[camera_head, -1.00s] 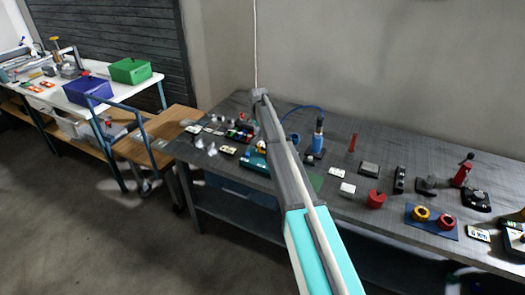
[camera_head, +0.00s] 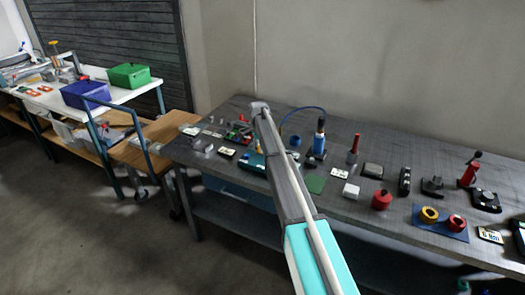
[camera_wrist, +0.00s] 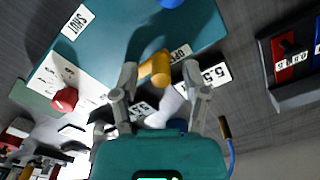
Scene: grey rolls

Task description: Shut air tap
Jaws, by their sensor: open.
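The air tap shows in the wrist view as a short yellow handle (camera_wrist: 155,68) on a teal block (camera_wrist: 130,42). The handle lies close to a white OPEN label (camera_wrist: 181,53). A white SHUT label (camera_wrist: 77,22) is on the block's far left part. My gripper (camera_wrist: 162,84) is open, its two fingers on either side just below the handle, with nothing held. I cannot tell whether a finger touches the handle. In the head view the teal block (camera_head: 250,161) is partly hidden behind my arm, and the gripper is hidden too.
A red knob (camera_wrist: 65,99) and a 5.5 plate (camera_wrist: 208,75) sit near the fingers. A black device (camera_wrist: 290,62) stands to the right.

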